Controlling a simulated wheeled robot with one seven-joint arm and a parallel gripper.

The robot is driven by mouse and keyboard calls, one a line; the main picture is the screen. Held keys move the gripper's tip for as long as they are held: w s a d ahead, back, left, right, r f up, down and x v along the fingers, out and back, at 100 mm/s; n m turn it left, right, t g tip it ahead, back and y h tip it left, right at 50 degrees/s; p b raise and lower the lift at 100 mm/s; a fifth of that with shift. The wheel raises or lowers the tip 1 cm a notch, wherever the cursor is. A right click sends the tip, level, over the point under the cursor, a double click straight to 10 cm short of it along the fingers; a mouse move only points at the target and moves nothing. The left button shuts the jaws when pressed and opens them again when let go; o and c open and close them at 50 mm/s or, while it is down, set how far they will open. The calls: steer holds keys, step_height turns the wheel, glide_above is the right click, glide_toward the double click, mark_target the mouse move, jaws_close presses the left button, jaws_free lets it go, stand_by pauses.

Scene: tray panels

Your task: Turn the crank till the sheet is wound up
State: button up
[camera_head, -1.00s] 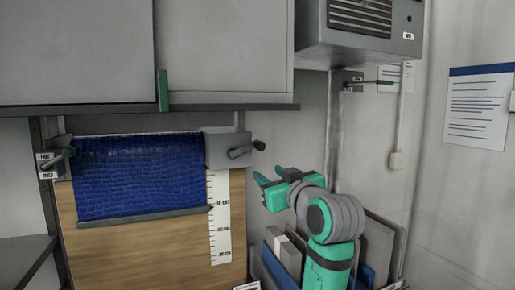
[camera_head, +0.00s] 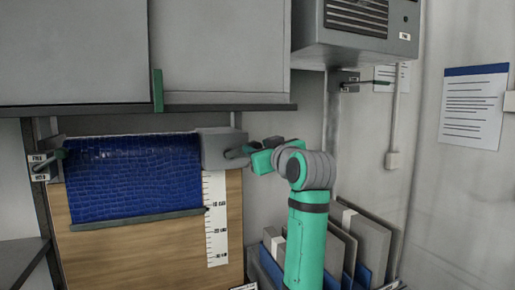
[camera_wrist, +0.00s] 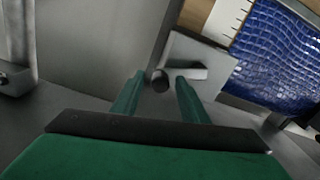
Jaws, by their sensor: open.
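The blue sheet (camera_head: 132,178) hangs from the roller in front of a wooden board, with a grey bar (camera_head: 137,220) along its lower edge. It also shows at the upper right in the wrist view (camera_wrist: 275,55). A grey housing (camera_head: 213,148) sits at the sheet's right end. The crank there has a dark knob (camera_wrist: 160,80) and a grey arm (camera_wrist: 185,73). My gripper (camera_head: 248,152) is at this crank and covers part of it in the head view. In the wrist view my gripper (camera_wrist: 156,82) is open, its two green fingers on either side of the knob, with gaps visible.
A white scale (camera_head: 215,220) runs down the board beside the sheet. Another handle (camera_head: 58,154) is at the left, and a lever (camera_head: 365,83) is at the upper right. Cabinets (camera_head: 220,45) hang above. Upright panels (camera_head: 365,240) stand below my arm.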

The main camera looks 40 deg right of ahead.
steer(key=shift+w+d, duration=0.2)
steer(key=shift+w, duration=0.4)
jaws_close()
